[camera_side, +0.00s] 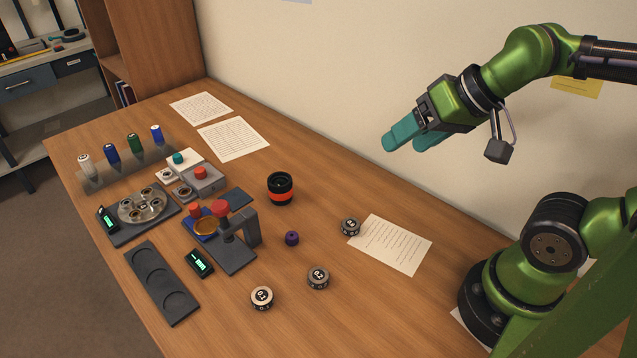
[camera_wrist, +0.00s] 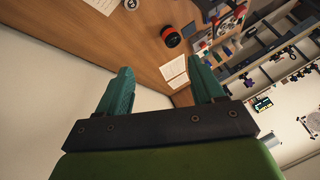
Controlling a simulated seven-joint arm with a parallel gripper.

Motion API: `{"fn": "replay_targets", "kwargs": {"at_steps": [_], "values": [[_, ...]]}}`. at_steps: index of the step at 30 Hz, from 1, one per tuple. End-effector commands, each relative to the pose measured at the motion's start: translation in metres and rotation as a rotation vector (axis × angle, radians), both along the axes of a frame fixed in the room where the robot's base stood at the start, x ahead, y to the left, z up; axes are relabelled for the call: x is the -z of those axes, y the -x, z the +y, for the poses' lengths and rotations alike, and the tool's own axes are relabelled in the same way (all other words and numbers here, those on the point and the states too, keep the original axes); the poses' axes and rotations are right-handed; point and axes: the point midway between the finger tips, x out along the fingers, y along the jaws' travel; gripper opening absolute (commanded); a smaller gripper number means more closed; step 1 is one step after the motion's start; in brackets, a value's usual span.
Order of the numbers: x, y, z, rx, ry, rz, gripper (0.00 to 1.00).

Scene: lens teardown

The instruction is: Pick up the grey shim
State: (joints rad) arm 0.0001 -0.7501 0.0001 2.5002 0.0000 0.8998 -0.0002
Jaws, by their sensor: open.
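Three small round pieces with dark, numbered tops stand on the table: a darker grey one (camera_side: 350,227) by the paper's left edge, a greyish one (camera_side: 318,278) nearer the front, and a paler one (camera_side: 261,298) at front left. I cannot tell for certain which, if any, is the grey shim. My gripper (camera_side: 410,142) is open and empty, high above the table's back right, well clear of these pieces. Its two teal fingers stand apart in the wrist view (camera_wrist: 162,82), with one round piece (camera_wrist: 131,4) cut by the top edge.
A black lens barrel with an orange band (camera_side: 280,188) and a purple knob (camera_side: 292,238) stand mid-table. A press with a red knob (camera_side: 240,235), a round metal tray (camera_side: 142,206) and a dark three-recess holder (camera_side: 162,283) are at left. Papers (camera_side: 390,244) lie flat.

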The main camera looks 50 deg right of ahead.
Motion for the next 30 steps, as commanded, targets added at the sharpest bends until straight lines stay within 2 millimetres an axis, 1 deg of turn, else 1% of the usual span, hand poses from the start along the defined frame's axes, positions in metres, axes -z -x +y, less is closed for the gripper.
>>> {"fn": "replay_targets", "kwargs": {"at_steps": [10, 12, 20, 23, 26, 29, 30], "values": [[0.0, 0.0, 0.0, 0.0, 0.0, 0.0, 0.67], [0.0, 0.0, 0.0, 0.0, 0.0, 0.0, 0.72], [0.0, 0.0, 0.002, -0.009, 0.0, 0.002, 0.72], [0.011, -0.001, 0.014, -0.06, 0.001, 0.052, 0.72], [0.017, -0.013, 0.035, -0.145, 0.017, 0.114, 0.72], [0.023, -0.031, 0.065, -0.247, 0.048, 0.2, 0.72], [0.026, -0.037, 0.079, -0.287, 0.064, 0.236, 0.72]]}}
